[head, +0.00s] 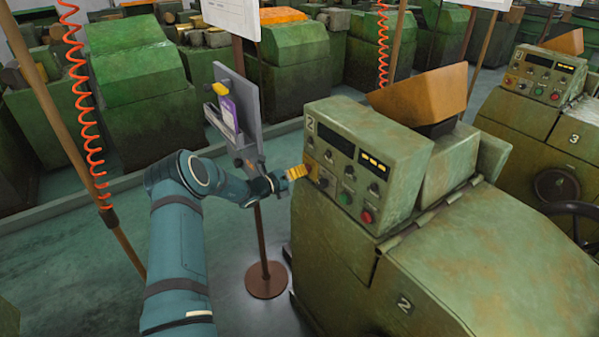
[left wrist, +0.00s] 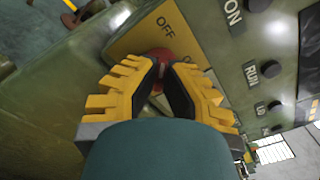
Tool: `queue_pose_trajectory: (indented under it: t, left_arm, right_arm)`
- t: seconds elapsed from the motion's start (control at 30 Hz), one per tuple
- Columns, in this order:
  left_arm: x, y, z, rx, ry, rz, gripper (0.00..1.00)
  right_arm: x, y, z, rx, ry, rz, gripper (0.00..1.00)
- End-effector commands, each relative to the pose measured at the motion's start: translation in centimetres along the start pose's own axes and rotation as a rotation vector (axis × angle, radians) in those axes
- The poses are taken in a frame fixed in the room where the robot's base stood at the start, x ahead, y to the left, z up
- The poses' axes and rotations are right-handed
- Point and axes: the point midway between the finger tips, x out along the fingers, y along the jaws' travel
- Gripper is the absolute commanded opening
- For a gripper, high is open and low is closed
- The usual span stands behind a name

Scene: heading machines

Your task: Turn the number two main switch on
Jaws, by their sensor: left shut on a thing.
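The number two machine (head: 405,180) stands at centre right, with a "2" on its control box (head: 365,158). The main switch is a red knob (left wrist: 155,56) on a yellow plate (left wrist: 135,40) marked OFF; another mark on the plate is partly hidden by a finger. In the head view the yellow plate (head: 312,164) sits at the control panel's left end. My left gripper (head: 296,173) is at this plate. In the left wrist view its two yellow, black-padded fingers (left wrist: 160,78) are closed on the knob, which they partly cover. My right gripper is not in view.
Several buttons sit right of the switch, including green (head: 346,198) and red (head: 367,216) ones. A grey board on a stand (head: 236,120) is close behind my left arm. A pole with a red coiled cable (head: 80,80) stands at left. Machine three (head: 540,95) is at right.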

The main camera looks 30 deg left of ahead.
Motion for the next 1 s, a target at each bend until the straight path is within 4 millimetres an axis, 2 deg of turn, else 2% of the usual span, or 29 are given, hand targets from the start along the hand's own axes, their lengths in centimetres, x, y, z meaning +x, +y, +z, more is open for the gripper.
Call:
queue_pose_trajectory:
  t: [0.27, 0.43, 1.0]
  left_arm:
    - [0.1, 0.0, 0.0, 0.042, -0.002, -0.002, 0.0]
    - [0.1, 0.1, -0.1, 0.133, -0.003, -0.002, 0.0]
    - [0.1, 0.1, -0.2, 0.653, -0.005, -0.003, 0.0]
  right_arm:
    - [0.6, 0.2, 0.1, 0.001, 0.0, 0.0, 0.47]
    - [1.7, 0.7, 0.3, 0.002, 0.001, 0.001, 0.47]
    - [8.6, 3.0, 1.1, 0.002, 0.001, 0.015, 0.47]
